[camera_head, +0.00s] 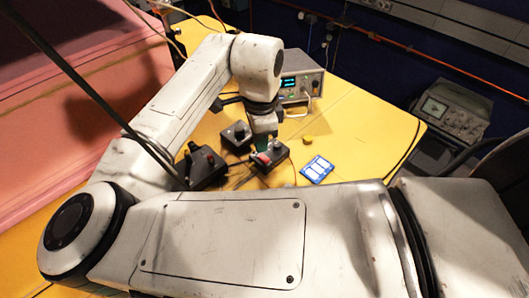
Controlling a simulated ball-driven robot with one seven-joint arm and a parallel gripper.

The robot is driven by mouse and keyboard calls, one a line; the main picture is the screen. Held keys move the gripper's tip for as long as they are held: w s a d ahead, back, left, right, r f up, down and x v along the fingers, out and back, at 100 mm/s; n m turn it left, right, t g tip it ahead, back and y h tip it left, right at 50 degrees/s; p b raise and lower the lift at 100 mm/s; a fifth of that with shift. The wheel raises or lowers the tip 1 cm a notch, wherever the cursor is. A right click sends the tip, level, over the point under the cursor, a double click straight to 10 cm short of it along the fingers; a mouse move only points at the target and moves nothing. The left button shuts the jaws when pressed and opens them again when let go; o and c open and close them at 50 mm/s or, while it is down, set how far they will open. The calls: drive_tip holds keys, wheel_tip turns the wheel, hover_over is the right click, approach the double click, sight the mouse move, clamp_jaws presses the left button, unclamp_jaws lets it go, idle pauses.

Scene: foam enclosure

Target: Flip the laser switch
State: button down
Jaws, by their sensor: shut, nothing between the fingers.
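Several small black control boxes sit on the yellow table. One box (270,157) has a red part and a light part on top. A second box (237,136) behind it to the left has a dark knob. A third box (203,167) at the left has red and black parts on top. I cannot tell which one carries the laser switch. My gripper (263,139) points down just above and behind the first box and is shut with nothing held. Its fingertips are small and partly lost against the box, so I cannot tell whether they touch it.
An instrument with a lit display (299,78) stands behind my gripper. A blue and white card (317,169) and a small yellow round piece (307,139) lie to the right on the yellow table (365,130). Pink foam (80,110) rises at left. A grey oscilloscope (452,108) stands beyond the table.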

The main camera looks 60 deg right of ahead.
sight(261, 155)
drive_tip(key=shift+r+p, duration=1.8)
drive_tip(key=shift+r, duration=0.5)
